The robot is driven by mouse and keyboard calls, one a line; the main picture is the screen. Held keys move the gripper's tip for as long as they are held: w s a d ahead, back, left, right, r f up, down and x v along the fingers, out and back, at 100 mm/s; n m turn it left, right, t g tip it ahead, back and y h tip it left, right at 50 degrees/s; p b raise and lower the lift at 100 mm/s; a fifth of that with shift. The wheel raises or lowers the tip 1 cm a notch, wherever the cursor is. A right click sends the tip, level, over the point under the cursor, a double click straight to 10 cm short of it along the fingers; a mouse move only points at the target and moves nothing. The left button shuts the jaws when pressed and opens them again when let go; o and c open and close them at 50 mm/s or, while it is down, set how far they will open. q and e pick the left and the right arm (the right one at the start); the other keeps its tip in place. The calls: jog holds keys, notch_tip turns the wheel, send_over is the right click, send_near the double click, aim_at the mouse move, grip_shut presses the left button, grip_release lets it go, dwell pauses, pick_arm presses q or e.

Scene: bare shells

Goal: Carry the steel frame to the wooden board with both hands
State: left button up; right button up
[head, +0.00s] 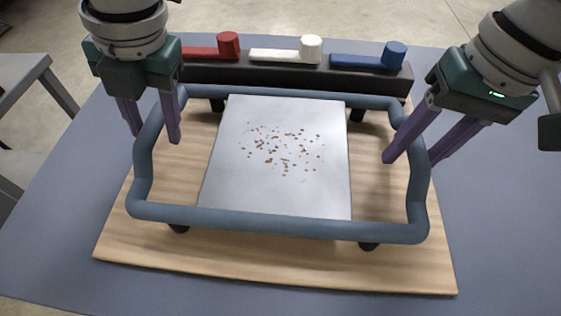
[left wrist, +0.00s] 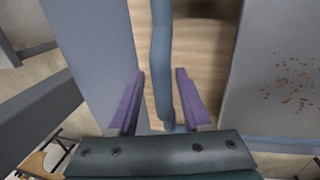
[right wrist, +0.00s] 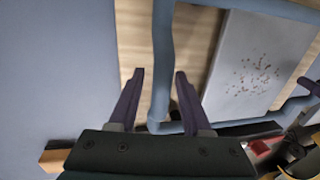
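The blue-grey steel frame (head: 275,222) stands on short dark feet over the wooden board (head: 270,262), all of its visible feet on the board. My left gripper (head: 152,138) is open, its purple fingers on either side of the frame's left side bar. The left wrist view shows that bar (left wrist: 162,60) between the fingers, with gaps on both sides. My right gripper (head: 418,168) is open with its fingers on either side of the right side bar, which also runs between the fingers (right wrist: 160,75) in the right wrist view. Neither gripper is closed on the frame.
A grey plate (head: 235,185) with scattered brown specks lies inside the frame. A dark rack (head: 290,76) behind holds red (head: 228,45), white (head: 310,49) and blue (head: 394,55) handled pieces. The blue-grey table (head: 60,235) is bare to the left and right of the board.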

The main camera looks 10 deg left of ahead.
pick_arm(q)
jog(key=shift+o, duration=0.4)
pick_arm(e)
jog(key=shift+o, duration=0.4)
pick_arm(q)
jog(key=shift+d+r, duration=0.1)
jog(key=shift+d+r, duration=0.1)
jog(key=shift+r, duration=0.25)
pick_arm(e)
jog(key=shift+a, duration=0.1)
jog(key=shift+r, duration=0.2)
pick_arm(q)
jog(key=v, duration=1.1)
pick_arm(e)
notch_tip(320, 180, up, 12)
jog(key=d, duration=0.2)
jog(key=shift+d+f, duration=0.2)
jog(key=shift+f, duration=0.05)
